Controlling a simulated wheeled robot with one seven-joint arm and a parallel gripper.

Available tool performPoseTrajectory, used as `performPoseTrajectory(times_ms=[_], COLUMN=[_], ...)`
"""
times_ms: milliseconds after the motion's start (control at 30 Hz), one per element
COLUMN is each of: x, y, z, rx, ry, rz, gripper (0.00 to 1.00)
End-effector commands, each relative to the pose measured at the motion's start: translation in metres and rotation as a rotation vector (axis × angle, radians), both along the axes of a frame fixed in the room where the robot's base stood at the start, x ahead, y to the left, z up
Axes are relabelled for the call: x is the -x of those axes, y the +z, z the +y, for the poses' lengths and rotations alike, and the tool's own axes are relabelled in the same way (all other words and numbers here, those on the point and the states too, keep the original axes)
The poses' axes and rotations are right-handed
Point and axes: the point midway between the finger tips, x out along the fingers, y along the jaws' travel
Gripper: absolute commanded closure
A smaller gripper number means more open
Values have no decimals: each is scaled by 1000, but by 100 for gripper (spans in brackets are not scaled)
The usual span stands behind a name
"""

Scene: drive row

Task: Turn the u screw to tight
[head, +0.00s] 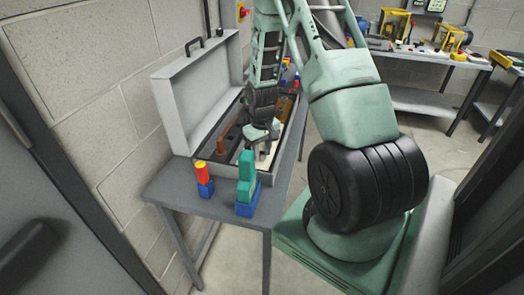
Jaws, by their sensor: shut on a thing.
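An open grey case (181,103) stands on the table, its lid raised against the wall. My gripper (262,140) is low inside the case, pointing down over a cream-coloured piece (269,156). It is shut on a small part there. My fingers and wrist hide that part, so I cannot tell for sure that it is the u screw or how far it is turned. A brown post (221,144) stands in the case left of my gripper. A brown piece (284,106) lies behind it on the right.
A block wall is close on the left. A workbench (420,53) with yellow devices stands at the back right.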

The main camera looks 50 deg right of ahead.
Motion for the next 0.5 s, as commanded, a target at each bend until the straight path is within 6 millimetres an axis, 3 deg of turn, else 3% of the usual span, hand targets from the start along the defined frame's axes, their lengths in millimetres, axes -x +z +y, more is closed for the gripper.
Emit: performPoseTrajectory(times_ms=[100,133,200,500], x=[-1,-1,-1,-1], y=[1,1,1,2], z=[-1,-1,-1,0], rx=[2,2,2,1], ry=[1,1,1,1], rz=[-4,-4,-4,-2], gripper=[89,64,51,51])
